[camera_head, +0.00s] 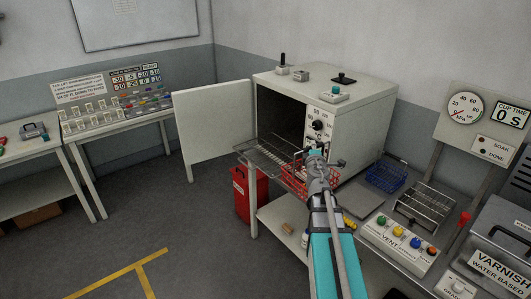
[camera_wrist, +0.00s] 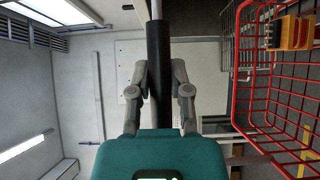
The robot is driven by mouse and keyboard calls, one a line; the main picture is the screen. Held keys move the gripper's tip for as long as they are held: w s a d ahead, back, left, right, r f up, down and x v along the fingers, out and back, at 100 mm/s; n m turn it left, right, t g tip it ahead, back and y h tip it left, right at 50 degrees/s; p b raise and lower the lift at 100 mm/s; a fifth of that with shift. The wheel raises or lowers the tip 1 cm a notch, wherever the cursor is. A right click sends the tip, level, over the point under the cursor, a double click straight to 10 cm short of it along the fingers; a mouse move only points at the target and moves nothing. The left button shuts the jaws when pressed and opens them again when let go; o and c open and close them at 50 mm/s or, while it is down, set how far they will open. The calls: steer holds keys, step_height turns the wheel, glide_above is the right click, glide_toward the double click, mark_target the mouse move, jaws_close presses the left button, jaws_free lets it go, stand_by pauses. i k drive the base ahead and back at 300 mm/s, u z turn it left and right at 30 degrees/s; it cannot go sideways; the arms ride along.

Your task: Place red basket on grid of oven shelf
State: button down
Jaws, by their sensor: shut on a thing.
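The red wire basket (camera_head: 296,180) is in the head view beside the oven's front, partly hidden behind my gripper (camera_head: 317,157). In the wrist view, my gripper (camera_wrist: 160,78) is shut on a dark cylindrical handle (camera_wrist: 158,50) with a thin metal rod. The red basket (camera_wrist: 262,105) shows at the right there, with a yellow-brown block (camera_wrist: 296,32) in it. How the handle joins the basket is hidden. The oven (camera_head: 335,100) stands open, and its grid shelf (camera_head: 264,157) sticks out of the front. The basket is near the shelf's right end; contact cannot be told.
The open oven door (camera_head: 216,128) swings out to the left. A red bin (camera_head: 250,193) stands below the shelf. A blue basket (camera_head: 387,176), a wire rack (camera_head: 427,205) and a button box (camera_head: 400,242) occupy the bench at right. The exposed shelf looks clear at left.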

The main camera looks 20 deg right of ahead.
mark_target(273, 158)
steer(key=u, duration=0.05)
steer(key=i, duration=0.85)
steer(key=z, duration=0.1)
